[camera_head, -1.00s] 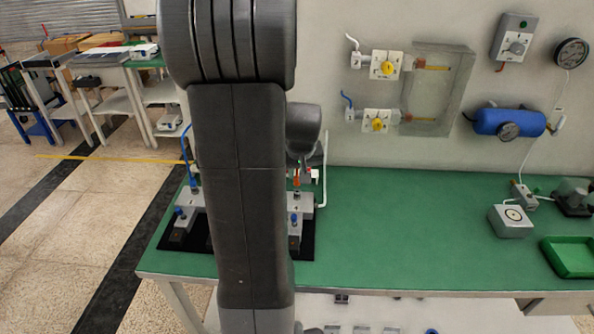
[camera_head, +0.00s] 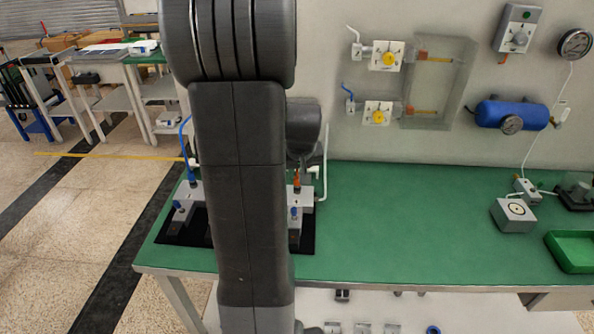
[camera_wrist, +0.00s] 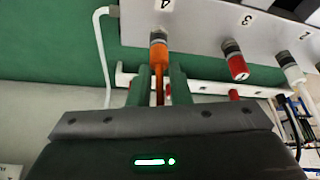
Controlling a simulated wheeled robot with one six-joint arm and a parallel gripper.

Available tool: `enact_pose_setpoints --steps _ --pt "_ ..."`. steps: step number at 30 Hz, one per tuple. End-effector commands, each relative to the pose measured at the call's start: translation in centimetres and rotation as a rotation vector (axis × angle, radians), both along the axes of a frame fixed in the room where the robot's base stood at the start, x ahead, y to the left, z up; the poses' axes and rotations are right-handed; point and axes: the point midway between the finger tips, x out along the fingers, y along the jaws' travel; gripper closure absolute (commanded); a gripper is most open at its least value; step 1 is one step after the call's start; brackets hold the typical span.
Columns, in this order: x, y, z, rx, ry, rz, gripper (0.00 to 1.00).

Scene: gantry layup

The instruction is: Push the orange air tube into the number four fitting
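My gripper (camera_wrist: 160,85) has two green fingers. They stand apart on either side of a thin orange air tube (camera_wrist: 159,88), with a narrow gap on each side. The tube runs up to an orange end piece under the grey number four fitting (camera_wrist: 158,36); I cannot tell how deep it sits. The 4 label (camera_wrist: 162,4) shows above it. In the head view the orange piece (camera_head: 297,181) stands upright above the right fitting block, and my arm hides much around it. The fingers are hidden in that view.
A red end (camera_wrist: 237,66) is at fitting three and a white one (camera_wrist: 291,73) at fitting two. A white bent pipe (camera_wrist: 104,45) stands left of my gripper. The green bench (camera_head: 400,215) is clear to the right, up to a grey box (camera_head: 514,215) and green tray (camera_head: 572,252).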

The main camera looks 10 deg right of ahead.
Motion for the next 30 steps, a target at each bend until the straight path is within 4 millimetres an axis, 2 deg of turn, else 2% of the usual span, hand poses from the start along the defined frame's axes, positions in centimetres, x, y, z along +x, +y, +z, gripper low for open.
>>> enact_pose_setpoints --steps 1,3,4,12,16,20,30 --pt "-0.1 0.0 -0.1 0.001 0.002 0.0 0.74" --pt "-0.1 0.0 -0.1 0.001 0.002 0.0 0.6" --pt "0.0 0.0 -0.1 0.001 0.002 0.0 0.58" --pt "0.0 0.0 0.0 0.0 0.001 0.0 0.58" --pt "-0.2 0.0 0.7 0.0 -0.001 0.0 0.58" --pt "-0.9 0.0 2.3 -0.001 -0.004 0.0 0.58" --pt "-3.5 0.1 8.6 -0.001 -0.004 0.0 0.58"
